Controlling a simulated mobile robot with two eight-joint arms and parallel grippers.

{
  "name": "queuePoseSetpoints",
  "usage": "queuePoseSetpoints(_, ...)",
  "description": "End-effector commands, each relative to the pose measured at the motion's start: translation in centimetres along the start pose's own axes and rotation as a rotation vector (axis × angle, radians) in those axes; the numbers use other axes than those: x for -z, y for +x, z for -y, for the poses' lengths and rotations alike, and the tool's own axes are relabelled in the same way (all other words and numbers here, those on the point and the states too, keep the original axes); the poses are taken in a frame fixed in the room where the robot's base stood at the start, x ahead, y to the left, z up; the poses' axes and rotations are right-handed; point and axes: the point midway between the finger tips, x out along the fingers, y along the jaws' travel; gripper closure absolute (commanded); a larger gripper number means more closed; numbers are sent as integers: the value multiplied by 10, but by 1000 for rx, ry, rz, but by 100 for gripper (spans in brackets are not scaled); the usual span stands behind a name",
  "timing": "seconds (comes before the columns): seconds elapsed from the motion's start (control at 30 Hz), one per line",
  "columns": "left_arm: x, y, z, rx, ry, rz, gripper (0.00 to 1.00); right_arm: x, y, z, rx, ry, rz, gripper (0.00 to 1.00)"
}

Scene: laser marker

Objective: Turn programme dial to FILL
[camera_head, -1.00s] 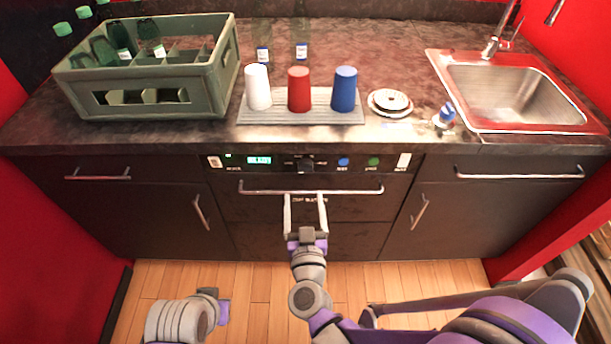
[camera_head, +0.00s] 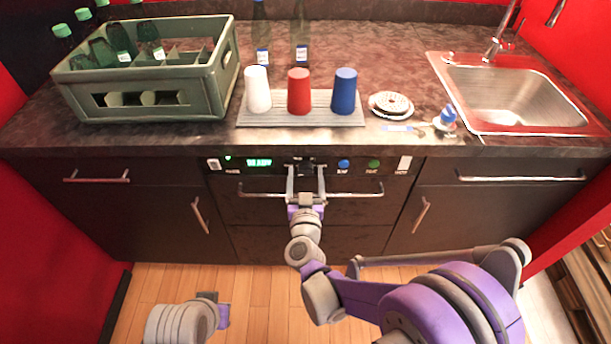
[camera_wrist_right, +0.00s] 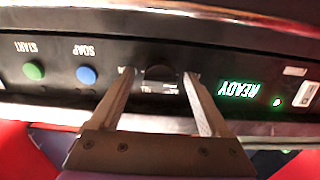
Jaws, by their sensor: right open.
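The programme dial (camera_wrist_right: 160,73) is a black knob on the dark control panel under the worktop. In the head view the dial (camera_head: 305,161) is partly hidden by my right gripper. My right gripper (camera_head: 306,170) is open and points at the panel. In the right wrist view its two fingers (camera_wrist_right: 157,80) stand one on each side of the dial, with gaps between. I cannot tell how deep they reach. The dial's labels are too blurred to read. The green display (camera_wrist_right: 237,90) reads READY. My left gripper (camera_head: 222,312) shows only in part at the bottom left.
A blue SOAP button (camera_wrist_right: 86,75) and a green START button (camera_wrist_right: 33,70) sit beside the dial. A handle bar (camera_head: 352,194) runs below the panel. On the worktop are a bottle crate (camera_head: 145,99), three cups on a ribbed mat (camera_head: 272,117) and a sink (camera_head: 515,95).

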Motion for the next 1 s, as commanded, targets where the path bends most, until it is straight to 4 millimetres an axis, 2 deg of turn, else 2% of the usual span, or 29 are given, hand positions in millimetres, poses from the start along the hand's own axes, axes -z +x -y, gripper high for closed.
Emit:
queuePoseSetpoints(0.2,0,0,0,0,0,0,100,0,0,0,0,0,0,20)
queuePoseSetpoints(0.63,0,0,0,0,0,0,100,0,0,0,1,0,0,97)
queuePoseSetpoints(0.67,0,0,0,0,0,0,100,0,0,0,1,0,0,100)
queuePoseSetpoints(1.0,0,1,0,0,0,0,100,0,0,0,1,47,0,100)
